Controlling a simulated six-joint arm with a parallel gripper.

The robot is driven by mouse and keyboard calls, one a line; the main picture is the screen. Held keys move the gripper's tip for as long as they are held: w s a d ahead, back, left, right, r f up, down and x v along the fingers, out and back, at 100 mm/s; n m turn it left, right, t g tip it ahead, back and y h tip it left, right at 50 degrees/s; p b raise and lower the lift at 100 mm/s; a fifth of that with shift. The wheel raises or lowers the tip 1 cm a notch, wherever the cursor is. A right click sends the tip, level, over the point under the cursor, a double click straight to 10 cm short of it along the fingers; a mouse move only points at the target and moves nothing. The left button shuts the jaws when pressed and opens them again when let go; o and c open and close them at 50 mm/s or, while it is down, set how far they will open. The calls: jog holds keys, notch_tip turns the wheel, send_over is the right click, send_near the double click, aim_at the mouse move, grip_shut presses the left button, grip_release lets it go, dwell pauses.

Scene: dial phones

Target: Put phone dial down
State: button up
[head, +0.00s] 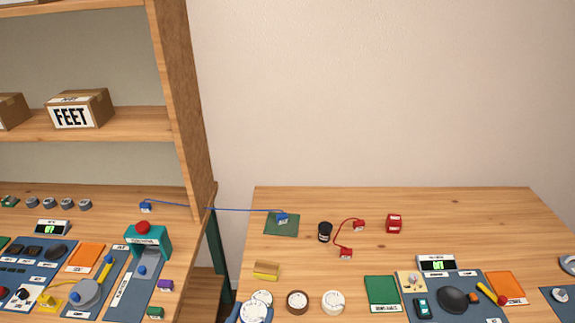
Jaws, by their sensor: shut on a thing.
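My gripper is not in view, so what it holds does not show. Several round, dial-like discs lie along the front edge of the right table. They are a white disc (333,302), a brown-rimmed disc (297,302), and two white discs (262,298) at the front left corner, one close beside the other. The nearer of these two (254,313) is on or against something blue and is cut by the picture's bottom edge. I cannot tell which disc is the phone dial.
A green mat (367,294) and a blue mat with parts (492,313) lie on the right table (460,222). A blue cable (240,210) spans the gap between tables. A black cup (325,232) and red pieces (394,223) stand farther back. The back right is clear.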

jog(key=shift+r, duration=0.65)
jog(key=shift+f, duration=0.15)
notch_tip(320, 180, down, 5)
jog(key=b, duration=0.4)
jog(key=shift+b, duration=0.4)
jog(key=shift+f, duration=4.75)
jog(key=shift+f, duration=0.15)
